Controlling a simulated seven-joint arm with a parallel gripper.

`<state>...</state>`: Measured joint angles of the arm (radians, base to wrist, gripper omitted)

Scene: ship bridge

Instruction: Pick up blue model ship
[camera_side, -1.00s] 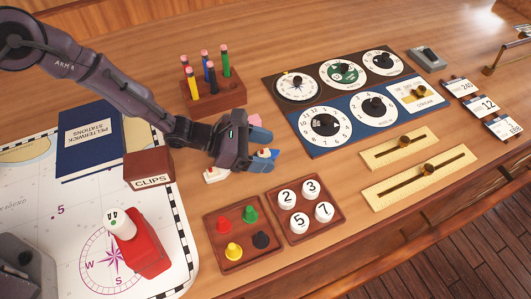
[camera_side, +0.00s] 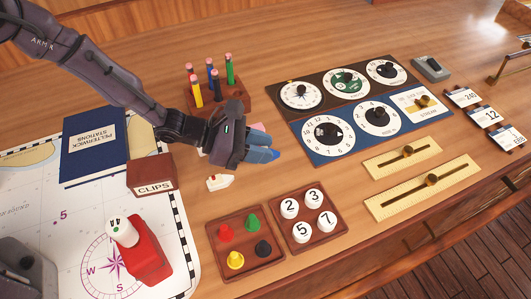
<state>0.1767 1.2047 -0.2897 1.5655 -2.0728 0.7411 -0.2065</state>
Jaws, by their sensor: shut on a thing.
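My gripper (camera_side: 262,152) is above the desk, between the pencil block and the tray of coloured pegs. It is shut on the blue model ship (camera_side: 276,155). Only a bright blue end of the ship shows past the fingertips; the fingers hide the rest. I cannot tell how far the ship is off the desk.
A small white model ship (camera_side: 218,183) lies just below my gripper. The pencil block (camera_side: 232,103) stands behind it. The peg tray (camera_side: 213,248) and number tray (camera_side: 334,229) are in front. Dial panels (camera_side: 350,147) lie to the right, the CLIPS box (camera_side: 151,173) to the left.

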